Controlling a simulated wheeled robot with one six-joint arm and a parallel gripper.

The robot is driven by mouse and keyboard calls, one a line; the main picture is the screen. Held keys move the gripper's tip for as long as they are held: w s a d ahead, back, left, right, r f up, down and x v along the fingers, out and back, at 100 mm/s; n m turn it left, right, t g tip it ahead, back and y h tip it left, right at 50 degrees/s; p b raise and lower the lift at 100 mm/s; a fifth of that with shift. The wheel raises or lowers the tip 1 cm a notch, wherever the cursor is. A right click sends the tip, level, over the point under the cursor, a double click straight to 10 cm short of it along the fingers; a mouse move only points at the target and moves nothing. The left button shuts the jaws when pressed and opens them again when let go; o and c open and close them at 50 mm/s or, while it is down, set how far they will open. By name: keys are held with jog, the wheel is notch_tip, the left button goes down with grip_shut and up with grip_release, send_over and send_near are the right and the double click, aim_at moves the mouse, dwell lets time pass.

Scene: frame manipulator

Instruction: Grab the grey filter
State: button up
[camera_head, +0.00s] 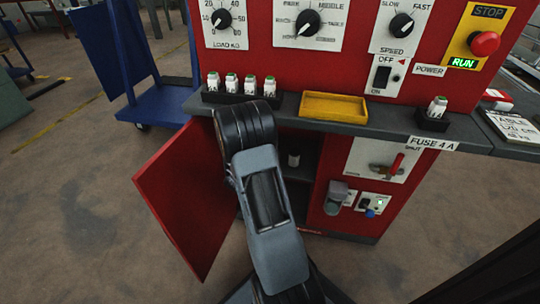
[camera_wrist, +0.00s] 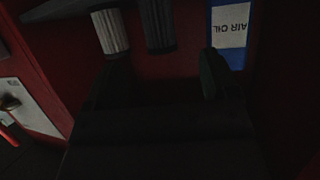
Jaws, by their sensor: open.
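The grey filter (camera_wrist: 157,27) is a dark ribbed cylinder in the upper middle of the wrist view, inside the dim cabinet. A white pleated filter (camera_wrist: 112,32) stands just left of it. My gripper (camera_wrist: 162,72) is open, with one dark finger on each side of the picture's middle. The grey filter lies ahead of the gap between the fingertips, and I see no contact. The left fingertip is close below the white filter in the picture. In the head view my arm hides much of the cabinet opening, and my gripper does not show.
The cabinet's red door (camera_head: 180,195) hangs open on the left. A grey ledge (camera_head: 385,120) with a yellow tray (camera_head: 333,106) and several fuses overhangs the opening.

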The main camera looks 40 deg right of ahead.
jog(key=b+x, duration=0.2)
jog(key=x, duration=0.4)
jog(key=shift+s+d+f, duration=0.1)
jog(key=shift+d, duration=0.1)
jog(key=b+x, duration=0.2)
jog(key=x, duration=0.2)
jog(key=shift+f+b, duration=0.15)
jog(key=shift+b, duration=0.25)
jog(key=shift+d, duration=0.5)
jog(key=c, duration=1)
